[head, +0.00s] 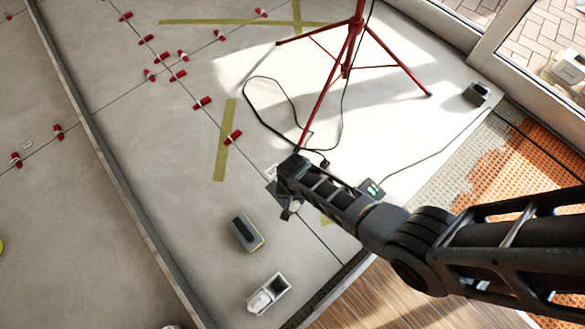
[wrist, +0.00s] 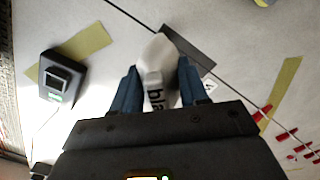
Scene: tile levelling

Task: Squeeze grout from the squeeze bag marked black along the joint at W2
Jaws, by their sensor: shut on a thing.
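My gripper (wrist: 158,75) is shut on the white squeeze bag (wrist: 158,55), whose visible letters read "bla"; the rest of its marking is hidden. The bag sits between two blue fingers. In the head view my gripper (head: 289,207) hangs over the light tile floor, and the bag is hard to make out there. A thin tile joint (wrist: 235,97) runs diagonally below it, passing a dark grey plate (wrist: 190,46) beside the bag's far end. A small white label (wrist: 208,86) lies near the joint, its text too small to read. I cannot tell whether the bag touches the floor.
A dark device with a green light (wrist: 63,75) lies left in the wrist view. A red tripod (head: 350,50) with a black cable stands behind my gripper. A dark block (head: 247,233) and a white-grey container (head: 268,294) lie on the near tiles. Red clips (head: 202,103) dot other joints.

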